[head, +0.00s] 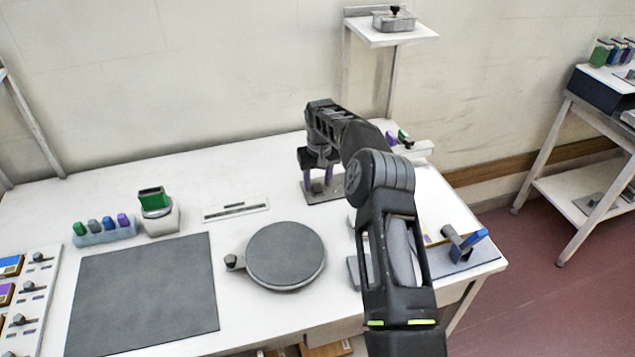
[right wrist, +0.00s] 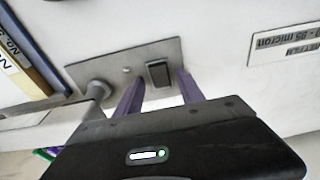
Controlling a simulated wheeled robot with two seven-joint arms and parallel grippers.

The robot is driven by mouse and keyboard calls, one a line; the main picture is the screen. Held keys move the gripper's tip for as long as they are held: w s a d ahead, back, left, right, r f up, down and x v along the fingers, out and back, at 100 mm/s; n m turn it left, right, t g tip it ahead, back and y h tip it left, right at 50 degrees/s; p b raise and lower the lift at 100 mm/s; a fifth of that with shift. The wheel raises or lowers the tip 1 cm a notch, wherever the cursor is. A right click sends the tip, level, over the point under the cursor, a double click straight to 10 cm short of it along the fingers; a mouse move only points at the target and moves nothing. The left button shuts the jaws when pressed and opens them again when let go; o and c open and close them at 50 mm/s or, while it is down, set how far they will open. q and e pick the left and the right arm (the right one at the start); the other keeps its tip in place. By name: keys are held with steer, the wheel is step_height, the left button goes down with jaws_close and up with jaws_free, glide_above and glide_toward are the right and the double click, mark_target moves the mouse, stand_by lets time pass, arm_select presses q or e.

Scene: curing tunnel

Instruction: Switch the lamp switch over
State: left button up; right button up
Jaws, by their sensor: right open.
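The lamp switch looks like a dark rocker (right wrist: 159,72) on a grey metal plate (right wrist: 120,67) in the right wrist view. A small light dot sits beside it on the plate. In the head view the plate (head: 313,200) lies at the back of the table, and my gripper hides the rocker. My right gripper (head: 318,186) points down over the plate. Its purple fingers (right wrist: 161,84) are apart, one on each side of the rocker in the wrist picture, with nothing held. Whether they touch it I cannot tell. My left gripper is not in view.
A round grey disc (head: 286,255) and a dark mat (head: 145,290) lie on the table. A grey post (right wrist: 97,90) stands close to the fingers. A label strip (head: 235,209) lies left of the plate. A blue-handled clamp (head: 466,243) is at the right.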

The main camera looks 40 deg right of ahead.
mark_target(318, 191)
steer(key=r, duration=0.2)
steer(key=r+b, duration=0.1)
steer(key=r, duration=0.3)
steer(key=shift+s+a+r+b, duration=0.1)
steer(key=shift+s+b, duration=0.2)
steer(key=shift+s, duration=0.1)
steer(key=shift+s+r, duration=0.1)
steer(key=shift+r, duration=0.4)
steer(key=shift+a, duration=0.1)
